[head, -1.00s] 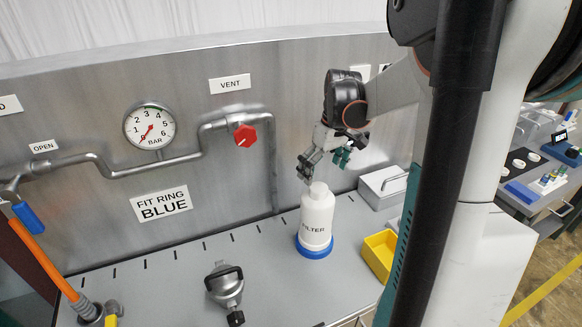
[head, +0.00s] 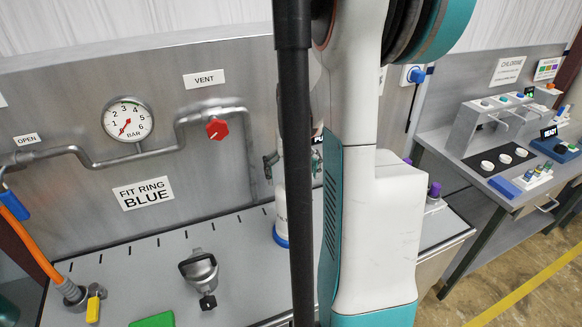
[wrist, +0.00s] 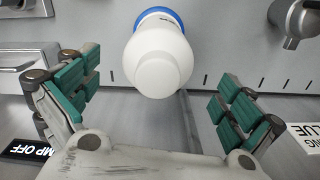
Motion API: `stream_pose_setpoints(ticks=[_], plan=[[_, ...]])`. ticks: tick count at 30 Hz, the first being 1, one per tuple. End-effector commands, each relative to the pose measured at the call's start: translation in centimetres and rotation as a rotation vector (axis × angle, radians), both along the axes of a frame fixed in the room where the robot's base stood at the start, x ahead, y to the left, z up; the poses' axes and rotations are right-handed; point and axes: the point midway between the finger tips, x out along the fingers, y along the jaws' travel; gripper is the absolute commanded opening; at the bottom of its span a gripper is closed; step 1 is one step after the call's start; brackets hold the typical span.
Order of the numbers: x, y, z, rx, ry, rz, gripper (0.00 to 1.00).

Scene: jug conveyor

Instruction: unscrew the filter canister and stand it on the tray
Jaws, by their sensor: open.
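The filter canister (head: 280,212) is a white bottle with a blue ring (head: 281,237) at its base. It stands upright on the grey bench, mostly hidden behind my arm in the head view. In the wrist view the canister (wrist: 158,62) shows from its top, between my spread fingers, with the blue ring (wrist: 160,13) beyond. My gripper (wrist: 155,84) is open, with green pads on both sides and visible gaps to the canister. In the head view only a bit of the gripper shows beside my column. No tray can be clearly made out.
A metal fitting with a dark handle (head: 200,272) lies on the bench to the left. A green object (head: 153,320) is cut off at the bottom edge. Pipes and a red vent knob (head: 217,129) run along the back panel. A grey box with a handle (wrist: 22,50) is near my gripper.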

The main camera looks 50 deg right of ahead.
Motion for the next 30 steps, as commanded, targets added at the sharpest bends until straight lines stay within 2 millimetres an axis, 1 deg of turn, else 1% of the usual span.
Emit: stream_pose_setpoints(ticks=[1, 9, 15, 21, 29, 30], plan=[[0.0, 0.0, -1.1, 0.000, 0.000, 0.000, 1.00], [0.0, 0.0, -5.9, 0.000, 0.000, 0.001, 1.00], [0.0, 0.0, -8.5, 0.000, 0.000, 0.002, 1.00], [0.0, 0.0, -9.6, 0.000, 0.000, 0.002, 1.00], [0.0, 0.0, -9.7, 0.000, 0.000, 0.002, 1.00], [0.0, 0.0, -9.7, 0.000, 0.000, 0.002, 0.98]])
